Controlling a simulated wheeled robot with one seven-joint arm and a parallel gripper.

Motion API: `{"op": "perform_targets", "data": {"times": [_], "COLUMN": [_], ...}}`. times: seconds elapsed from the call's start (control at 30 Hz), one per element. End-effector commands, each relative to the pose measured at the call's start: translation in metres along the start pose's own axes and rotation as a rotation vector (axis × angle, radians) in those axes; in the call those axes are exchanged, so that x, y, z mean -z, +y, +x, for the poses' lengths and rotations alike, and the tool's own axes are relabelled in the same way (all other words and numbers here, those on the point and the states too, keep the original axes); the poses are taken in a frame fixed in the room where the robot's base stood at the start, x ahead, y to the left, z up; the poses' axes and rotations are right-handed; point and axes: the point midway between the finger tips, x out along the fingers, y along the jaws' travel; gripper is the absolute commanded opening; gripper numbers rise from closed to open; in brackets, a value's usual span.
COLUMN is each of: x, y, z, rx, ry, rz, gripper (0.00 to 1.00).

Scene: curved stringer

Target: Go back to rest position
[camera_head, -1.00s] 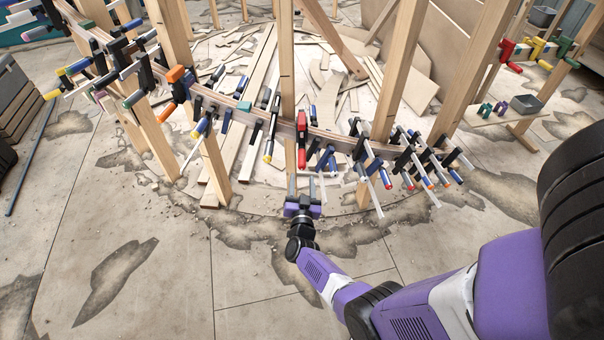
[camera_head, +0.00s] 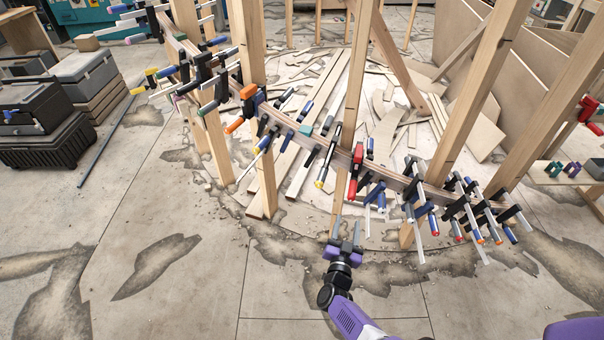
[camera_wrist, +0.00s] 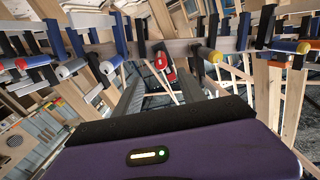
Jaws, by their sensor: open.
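The curved wooden stringer (camera_head: 290,125) runs across the head view, held up by wooden posts and lined with many clamps. My gripper (camera_head: 347,222) is low in the middle of the head view, on the near side of the stringer and apart from it. Its two fingers point toward the stringer, spread open with nothing seen between them. A red clamp (camera_head: 355,171) sits on the stringer just beyond my gripper. In the wrist view the open gripper (camera_wrist: 160,85) faces the stringer (camera_wrist: 185,50), and the red clamp (camera_wrist: 164,62) shows beyond the fingers.
Clamp bars stick out toward me along the stringer's near side. Wooden posts (camera_head: 352,80) stand upright there. Toolboxes (camera_head: 40,125) stand at the left. Loose boards (camera_head: 385,140) lie on the floor behind the stringer. The stained floor (camera_head: 180,290) at the front left is clear.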

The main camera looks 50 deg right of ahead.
Motion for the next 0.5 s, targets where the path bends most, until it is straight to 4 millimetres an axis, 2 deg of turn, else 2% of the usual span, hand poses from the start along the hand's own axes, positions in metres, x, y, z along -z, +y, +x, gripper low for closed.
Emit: {"op": "perform_targets", "data": {"times": [0.27, 0.3, 0.37, 0.5], "x": [-0.003, -0.005, 0.003, 0.036], "y": [-0.001, -0.005, -0.020, -0.059], "z": [0.000, 0.001, 0.007, 0.017], "rx": [0.006, 0.020, 0.055, 0.187], "ry": [-0.011, -0.024, -0.021, 0.011], "rz": [0.017, 0.026, 0.050, 0.079], "gripper": [0.48, 0.48, 0.48, 0.48]}}
